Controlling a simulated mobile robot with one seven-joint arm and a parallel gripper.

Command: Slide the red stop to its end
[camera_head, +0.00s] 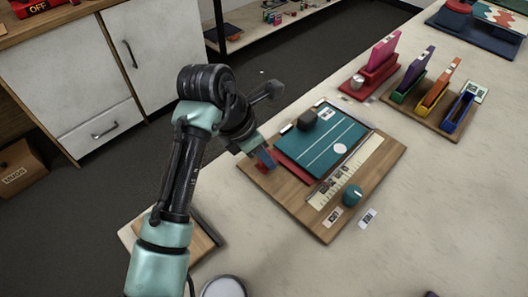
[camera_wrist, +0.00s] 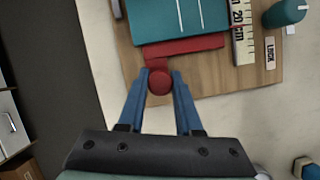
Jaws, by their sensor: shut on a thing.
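The red stop is a flat red bar (camera_wrist: 185,46) along the edge of a teal panel (camera_wrist: 182,18), with a round red knob (camera_wrist: 160,81) on a short tab. In the head view the red bar (camera_head: 295,172) shows along the panel's near-left side. My gripper (camera_wrist: 160,76) has its blue fingers on either side of the knob, shut on it. In the head view my gripper (camera_head: 265,160) is low over the left part of the wooden board (camera_head: 313,223) and hides the knob.
A ruler strip (camera_head: 346,172) and a teal knob (camera_head: 353,195) lie right of the panel. A black block (camera_head: 307,118) stands at the panel's far end. Coloured holders (camera_head: 434,95) stand behind on the counter. The counter's left edge is close to the board.

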